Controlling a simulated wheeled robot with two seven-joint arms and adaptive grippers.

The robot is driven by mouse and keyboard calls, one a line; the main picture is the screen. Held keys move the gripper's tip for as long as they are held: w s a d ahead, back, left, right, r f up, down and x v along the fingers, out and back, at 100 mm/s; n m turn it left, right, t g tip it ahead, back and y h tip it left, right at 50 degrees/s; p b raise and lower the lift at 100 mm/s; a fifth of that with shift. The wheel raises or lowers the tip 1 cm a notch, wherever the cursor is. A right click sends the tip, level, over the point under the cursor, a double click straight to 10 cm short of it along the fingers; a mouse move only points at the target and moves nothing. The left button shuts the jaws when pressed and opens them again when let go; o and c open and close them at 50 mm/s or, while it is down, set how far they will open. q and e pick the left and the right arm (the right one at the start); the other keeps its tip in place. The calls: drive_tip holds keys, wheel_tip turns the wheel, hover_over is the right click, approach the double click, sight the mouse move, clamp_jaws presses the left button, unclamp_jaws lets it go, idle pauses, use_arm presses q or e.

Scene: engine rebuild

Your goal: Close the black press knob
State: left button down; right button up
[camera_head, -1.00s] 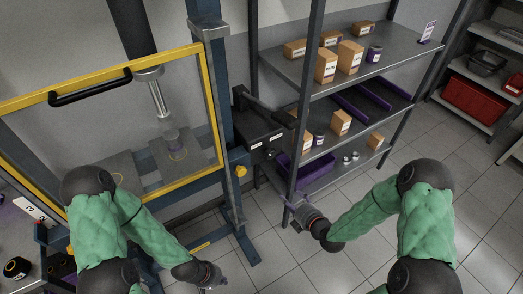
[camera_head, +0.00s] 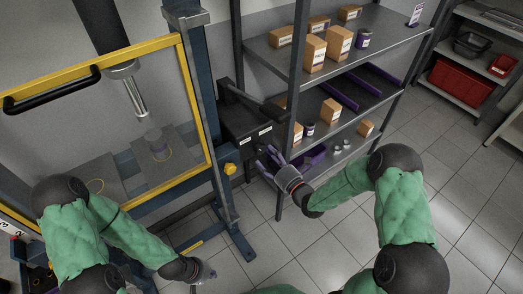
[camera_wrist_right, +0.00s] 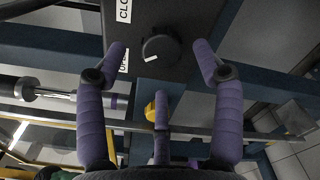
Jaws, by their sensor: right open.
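The round black press knob (camera_wrist_right: 163,47) is on the front of a dark control box (camera_head: 246,122) beside the press. Its white mark points left and slightly down in the right wrist view, toward the partly hidden lower label, which seems to start "OP". A label starting "CLO" (camera_wrist_right: 124,10) is above it. My right gripper (camera_wrist_right: 159,54) is open, its purple fingers on either side of the knob with gaps; contact is not visible. In the head view my right gripper (camera_head: 268,158) is in front of the box. My left gripper (camera_head: 205,271) is low by the press's foot, its fingers unclear.
The press frame (camera_head: 205,90) with its yellow-edged guard (camera_head: 183,60) stands left of the box. A yellow knob (camera_head: 230,169) is on its post. A shelf rack (camera_head: 290,90) with boxes stands close right of the box. The floor in front is clear.

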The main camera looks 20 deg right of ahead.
sight(262, 150)
drive_tip(key=shift+x, duration=2.5)
drive_tip(key=shift+b, duration=0.3)
drive_tip(key=c, duration=1.1)
